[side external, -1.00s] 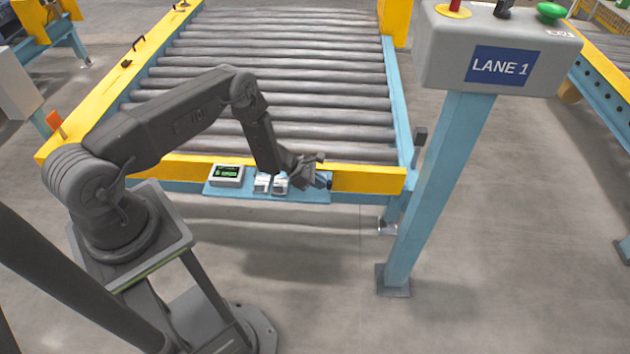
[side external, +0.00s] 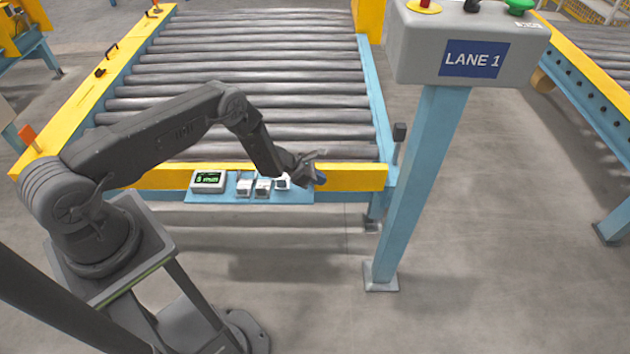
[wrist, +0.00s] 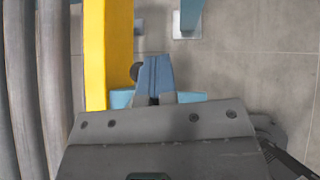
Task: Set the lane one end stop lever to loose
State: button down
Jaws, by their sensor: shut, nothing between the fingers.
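My gripper (side external: 318,176) is at the right end of the blue control shelf (side external: 222,195), in front of the yellow end beam (side external: 350,176). In the wrist view its fingers (wrist: 155,75) are together with nothing held. A dark round knob (wrist: 136,71) shows just left of the fingertips, beside the yellow beam; I cannot tell whether they touch. A black upright handle (side external: 400,132) stands at the right corner of the conveyor, away from my gripper. No label shows which of these is the end stop lever, and its setting cannot be read.
A small display (side external: 208,181) and several white switch boxes (side external: 263,187) sit on the shelf left of my gripper. Rollers (side external: 250,85) lie behind the beam. The LANE 1 box (side external: 472,50) stands on a blue post (side external: 425,185) at right. Floor in front is clear.

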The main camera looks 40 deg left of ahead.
jog(key=shift+w+n+t+y, duration=0.3)
jog(key=shift+w+n+y, duration=0.1)
jog(key=shift+w+n, duration=0.15)
dwell(1.1)
jog(key=shift+r, duration=0.1)
dwell(0.5)
jog(key=s+d+r, duration=0.2)
jog(key=s+r, duration=0.4)
jog(key=s, duration=0.1)
jog(key=shift+d+r, duration=0.25)
jog(key=shift+d, duration=0.15)
jog(key=shift+w, duration=0.1)
